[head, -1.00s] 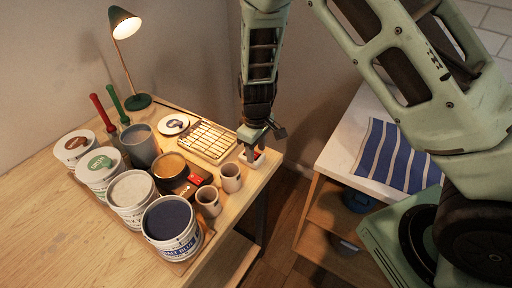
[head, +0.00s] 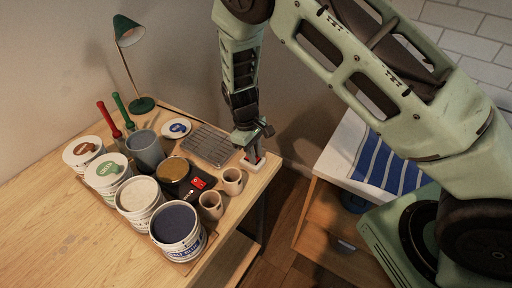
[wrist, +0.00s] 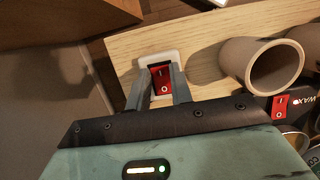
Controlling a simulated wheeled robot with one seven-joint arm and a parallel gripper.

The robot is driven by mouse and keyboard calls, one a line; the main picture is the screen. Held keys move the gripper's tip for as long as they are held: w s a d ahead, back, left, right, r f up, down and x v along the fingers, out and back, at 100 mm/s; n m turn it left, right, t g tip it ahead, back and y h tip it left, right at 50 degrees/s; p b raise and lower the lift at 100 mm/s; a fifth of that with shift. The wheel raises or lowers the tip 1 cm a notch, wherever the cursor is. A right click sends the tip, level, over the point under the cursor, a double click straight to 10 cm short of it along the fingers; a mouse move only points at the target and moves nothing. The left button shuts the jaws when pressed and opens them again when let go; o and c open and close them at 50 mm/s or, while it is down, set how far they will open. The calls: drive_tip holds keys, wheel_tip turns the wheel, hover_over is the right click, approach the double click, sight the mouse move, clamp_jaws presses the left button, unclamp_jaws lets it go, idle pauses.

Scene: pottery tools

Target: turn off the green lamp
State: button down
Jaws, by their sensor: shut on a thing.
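The green lamp (head: 128,34) stands at the back left of the wooden table on a round base, and its bulb is dark. A red rocker switch (wrist: 161,79) in a white housing (head: 248,166) sits near the table's right corner. My gripper (head: 252,155) points down at this switch, its fingers shut on the red rocker from both sides. The fingers partly hide the housing in the wrist view. Whether a cord joins this switch to the lamp cannot be seen.
Two clay cups (head: 232,181) stand close to the switch. A second red switch (wrist: 281,106) is on the dark wax pot's base. A wire rack (head: 208,145), a grey cup (head: 145,152) and several paint tubs (head: 177,228) crowd the table. Its left front is bare.

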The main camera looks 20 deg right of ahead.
drive_tip(key=shift+w+r, duration=0.1)
idle(0.3)
drive_tip(key=c, duration=1.2)
unclamp_jaws()
drive_tip(key=shift+c, duration=0.2)
drive_tip(key=b+v, duration=0.4)
drive_tip(key=v, duration=1.3)
drive_tip(key=shift+w+a+b, duration=0.2)
drive_tip(key=shift+a+b, duration=0.1)
drive_tip(key=shift+r, duration=0.1)
drive_tip(key=s+a+r+t+y+b, duration=0.1)
drive_tip(key=s+a+t+y+b, duration=0.1)
drive_tip(key=s, duration=2.8)
drive_tip(key=shift+s+a+n+b, duration=0.15)
drive_tip(key=shift+s+n+b, duration=0.05)
drive_tip(key=shift+n+b, duration=0.1)
